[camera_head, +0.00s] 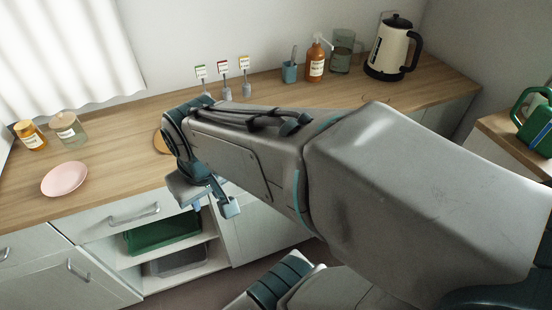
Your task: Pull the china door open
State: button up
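My gripper (213,207) hangs in front of the counter's front edge, with its two fingers apart and nothing visible between them. Just below and behind it stands a white cabinet front (265,231), partly covered by my arm. I cannot tell whether this is the china door, as no label on it shows and any handle is hidden. To its left is an open compartment with a green tray (165,236) on an upper shelf and a grey tray (175,262) below. Further left, a closed white door (62,284) has a bar handle (78,270).
A white drawer (110,219) with a bar handle is above the compartment. The wooden counter (110,145) carries a pink plate (64,178), two jars, small label stands (224,84), a soap bottle (317,62) and a kettle (394,47). A green item (538,125) is at the right.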

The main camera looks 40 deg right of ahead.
aim_at(260, 231)
jog(key=z, duration=0.05)
jog(key=k, duration=0.8)
jog(key=z, duration=1.15)
jog(key=i, duration=0.5)
jog(key=z, duration=0.05)
